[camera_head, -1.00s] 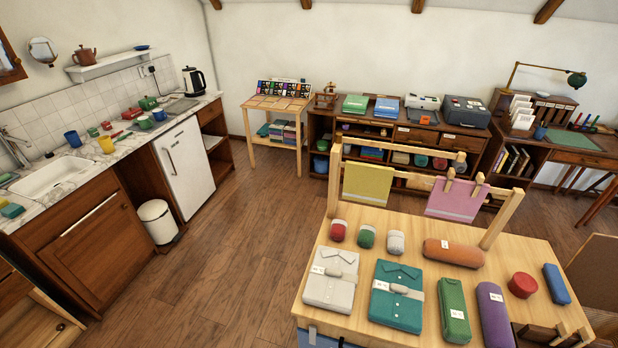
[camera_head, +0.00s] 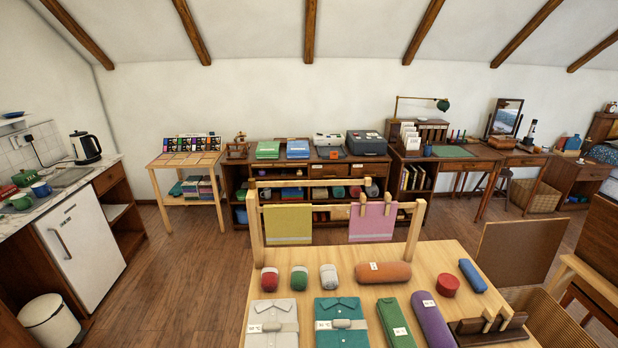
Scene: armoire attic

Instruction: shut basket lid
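A woven tan basket (camera_head: 555,318) stands at the lower right, beside the wooden table, and is cut off by the bottom edge. A flat brown panel (camera_head: 522,252) stands upright behind it and looks like its raised lid; where the two join is hidden. A second, smaller woven basket (camera_head: 540,197) sits on the floor farther back by the desk; I cannot tell whether it has a lid. Neither of my grippers is in view.
A light wooden table (camera_head: 430,262) with folded shirts and rolled cloths fills the lower middle. A brown wooden piece (camera_head: 590,285) crowds the right edge. The floor (camera_head: 185,262) is clear at left centre. A white bin (camera_head: 48,322) stands lower left.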

